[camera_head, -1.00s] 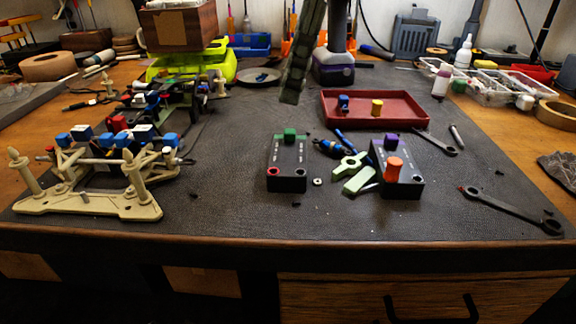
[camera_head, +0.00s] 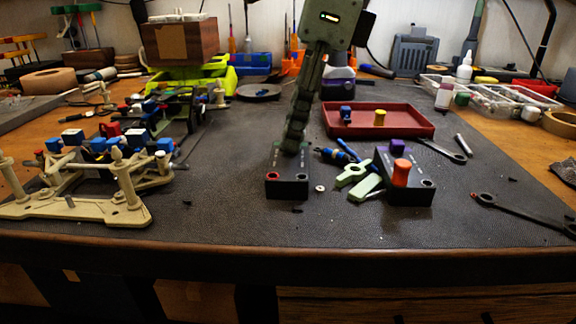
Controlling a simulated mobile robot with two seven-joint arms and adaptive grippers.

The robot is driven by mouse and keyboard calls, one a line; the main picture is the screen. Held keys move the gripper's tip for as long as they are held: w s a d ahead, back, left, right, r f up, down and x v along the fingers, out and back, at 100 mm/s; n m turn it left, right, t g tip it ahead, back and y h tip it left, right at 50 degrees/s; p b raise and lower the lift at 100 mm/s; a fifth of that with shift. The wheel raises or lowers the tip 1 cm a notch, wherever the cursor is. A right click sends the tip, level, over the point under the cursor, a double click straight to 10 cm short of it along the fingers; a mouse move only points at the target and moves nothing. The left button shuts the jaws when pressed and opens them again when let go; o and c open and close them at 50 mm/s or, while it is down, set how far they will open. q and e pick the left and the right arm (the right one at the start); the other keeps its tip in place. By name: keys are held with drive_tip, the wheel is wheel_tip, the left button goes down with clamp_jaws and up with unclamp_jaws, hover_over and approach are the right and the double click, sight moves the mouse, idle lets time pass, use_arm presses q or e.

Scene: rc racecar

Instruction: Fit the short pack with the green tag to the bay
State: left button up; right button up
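A second black pack (camera_head: 416,192) with a purple tag (camera_head: 397,146) and an orange knob (camera_head: 400,173) stands to the right. The beige racecar chassis (camera_head: 75,208) is at the left; I cannot make out its bay. My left gripper is out of view.
Light green clips (camera_head: 367,188) and a blue tool (camera_head: 330,154) lie between the packs. A red tray (camera_head: 355,128) is behind, and wrenches (camera_head: 520,214) lie at the right.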

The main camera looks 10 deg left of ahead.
clamp_jaws()
drive_tip(key=shift+r+p, duration=0.55)
drive_tip(key=shift+r, duration=0.1)
idle(0.4)
drive_tip(key=shift+r+p, duration=1.45)
drive_tip(key=shift+r, duration=0.45)
